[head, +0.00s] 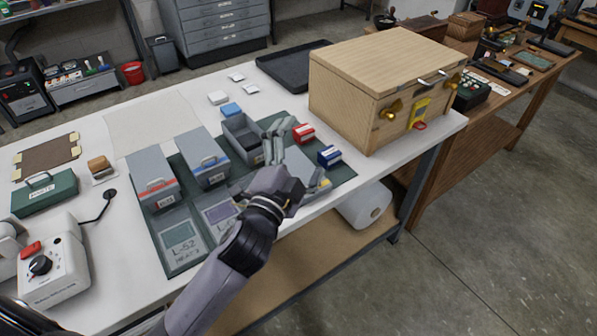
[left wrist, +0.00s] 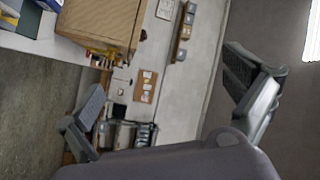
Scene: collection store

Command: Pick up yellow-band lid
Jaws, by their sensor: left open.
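My left gripper (head: 298,160) is open over the front right of the green mat (head: 344,174). Its two spread fingers also show in the left wrist view (left wrist: 165,84), with nothing between them. A small yellow patch (head: 324,184) shows beside the lower finger; it may belong to the yellow-band lid, but the gripper and arm hide most of that spot. An open grey box (head: 240,137) stands just behind the gripper. My right gripper is not in view.
A large wooden chest (head: 345,100) takes up the table's right end. It also shows in the left wrist view (left wrist: 98,22). A black tray (head: 290,68) lies behind.

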